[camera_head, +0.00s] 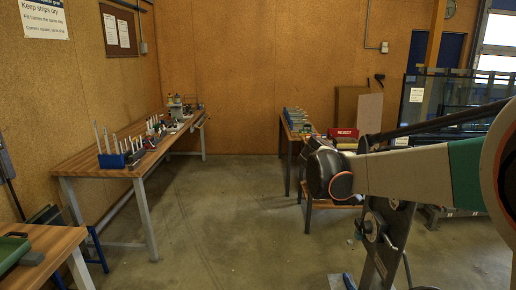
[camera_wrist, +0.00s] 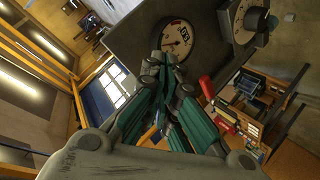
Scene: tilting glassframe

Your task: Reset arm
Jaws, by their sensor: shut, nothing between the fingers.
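My gripper (camera_wrist: 166,62) is in the wrist view, with its green-sided fingers drawn together at the tips and nothing between them. The fingertips overlap the lower edge of a round white gauge (camera_wrist: 180,38) on a dark panel (camera_wrist: 140,28); I cannot tell how far apart they are. My arm (camera_head: 405,172) reaches in from the right in the head view, bent at a dark joint. My gripper cannot be made out in the head view.
A long wooden bench (camera_head: 92,160) with several tools and a blue rack (camera_head: 112,161) stands at the left. A bench with a red REJECT bin (camera_head: 343,133) is behind my arm. A grey plate with round knobs (camera_head: 384,245) is below it. The middle floor is clear.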

